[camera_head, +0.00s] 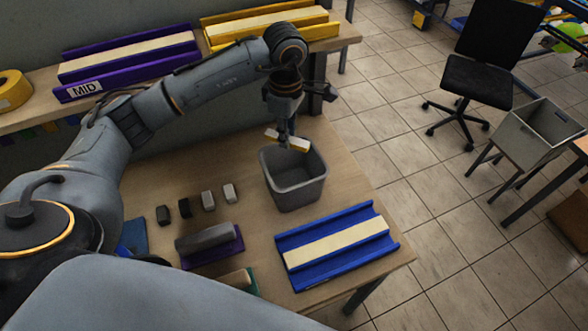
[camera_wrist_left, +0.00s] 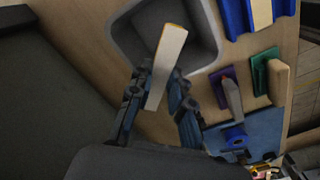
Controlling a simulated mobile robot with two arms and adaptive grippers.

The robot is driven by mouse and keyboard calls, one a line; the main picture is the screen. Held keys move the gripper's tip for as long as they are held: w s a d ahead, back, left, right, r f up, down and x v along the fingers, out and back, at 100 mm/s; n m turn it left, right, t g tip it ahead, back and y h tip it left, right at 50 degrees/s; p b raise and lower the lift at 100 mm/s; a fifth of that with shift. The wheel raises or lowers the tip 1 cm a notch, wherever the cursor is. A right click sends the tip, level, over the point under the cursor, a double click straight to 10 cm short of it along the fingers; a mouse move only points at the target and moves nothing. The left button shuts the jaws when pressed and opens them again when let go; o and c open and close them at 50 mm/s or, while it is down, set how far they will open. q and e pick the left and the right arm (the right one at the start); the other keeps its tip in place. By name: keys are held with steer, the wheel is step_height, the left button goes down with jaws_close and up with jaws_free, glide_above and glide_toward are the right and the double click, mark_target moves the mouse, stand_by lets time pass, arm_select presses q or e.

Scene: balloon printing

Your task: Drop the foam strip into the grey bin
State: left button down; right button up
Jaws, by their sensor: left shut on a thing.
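The foam strip (camera_head: 299,145), pale with a yellow side, is held in my left gripper (camera_head: 285,136). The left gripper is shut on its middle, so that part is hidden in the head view. The grey bin (camera_head: 298,196) stands open on the table, and the strip shows at its far rim, held up. In the left wrist view the strip (camera_wrist_left: 167,62) lies between the fingers (camera_wrist_left: 162,92), its outer end overlapping the bin opening. The bin (camera_wrist_left: 208,50) shows behind it there. The exact height above the rim is hard to tell. My right gripper is not in view.
A blue tray (camera_head: 283,244) with a cream strip lies right of the bin. Several small grey and black blocks (camera_head: 208,201) and a grey-topped purple stamp (camera_head: 210,240) lie to the left. A shelf with purple (camera_head: 72,95) and yellow (camera_head: 325,31) trays stands behind.

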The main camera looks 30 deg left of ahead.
arm_select(q)
steer(key=f, duration=0.2)
steer(key=f+b, duration=0.1)
steer(key=shift+s, duration=0.25)
steer(key=shift+w+f+b, duration=0.2)
steer(key=shift+f+b, duration=0.3)
steer(key=shift+f, duration=0.7)
steer(key=c, duration=1.5)
jaws_free()
steer(key=o, duration=0.3)
steer(key=shift+o, duration=0.2)
step_height(320, 180, up, 12)
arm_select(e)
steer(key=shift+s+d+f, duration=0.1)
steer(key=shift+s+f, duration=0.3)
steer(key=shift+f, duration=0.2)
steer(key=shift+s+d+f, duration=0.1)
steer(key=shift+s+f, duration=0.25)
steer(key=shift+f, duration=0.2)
